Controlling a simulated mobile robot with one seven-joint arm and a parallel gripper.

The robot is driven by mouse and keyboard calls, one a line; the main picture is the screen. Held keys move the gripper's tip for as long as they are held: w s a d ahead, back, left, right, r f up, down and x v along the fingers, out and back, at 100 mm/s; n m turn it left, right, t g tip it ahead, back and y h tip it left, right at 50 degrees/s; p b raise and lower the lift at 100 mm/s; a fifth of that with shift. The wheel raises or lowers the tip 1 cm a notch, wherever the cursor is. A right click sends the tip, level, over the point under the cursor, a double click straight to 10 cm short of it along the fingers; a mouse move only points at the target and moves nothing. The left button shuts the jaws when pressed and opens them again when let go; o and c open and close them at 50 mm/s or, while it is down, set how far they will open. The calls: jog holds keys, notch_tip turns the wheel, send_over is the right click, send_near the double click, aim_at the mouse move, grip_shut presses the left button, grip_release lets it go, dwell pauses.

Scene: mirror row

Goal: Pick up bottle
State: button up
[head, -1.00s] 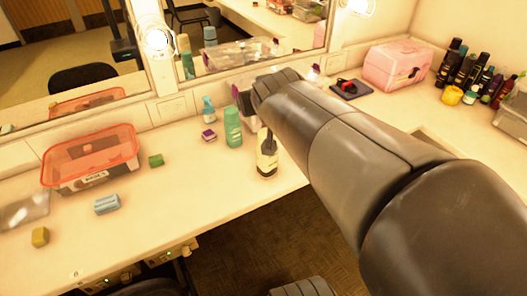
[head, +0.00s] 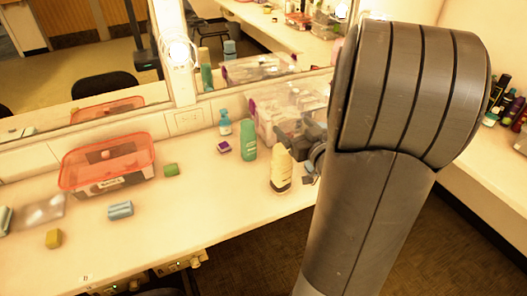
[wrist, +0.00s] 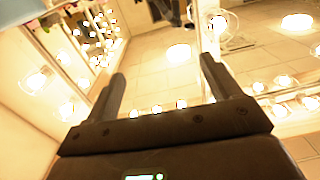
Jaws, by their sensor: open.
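A cream-yellow bottle with a dark band near its base (head: 281,172) stands on the counter, left of my arm. A green bottle (head: 249,140) stands upright behind it to the left, and a small blue bottle (head: 225,122) stands further back. My gripper, mostly hidden behind my arm in the head view, seems to be just right of the cream-yellow bottle; I cannot tell whether they touch. In the wrist view my gripper (wrist: 162,85) is open, with nothing between its fingers. That view shows bulbs and bright surfaces, no bottle I can make out.
A clear box (head: 272,110) stands behind the bottles by the mirror. The counter's front middle is clear.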

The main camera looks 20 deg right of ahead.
aim_at(287, 162)
notch_tip(287, 162, down, 15)
jog(key=shift+r, duration=0.1)
jog(key=w, duration=0.7)
jog(key=shift+w+a, duration=0.15)
jog(key=shift+w, duration=0.15)
grip_shut()
dwell(0.6)
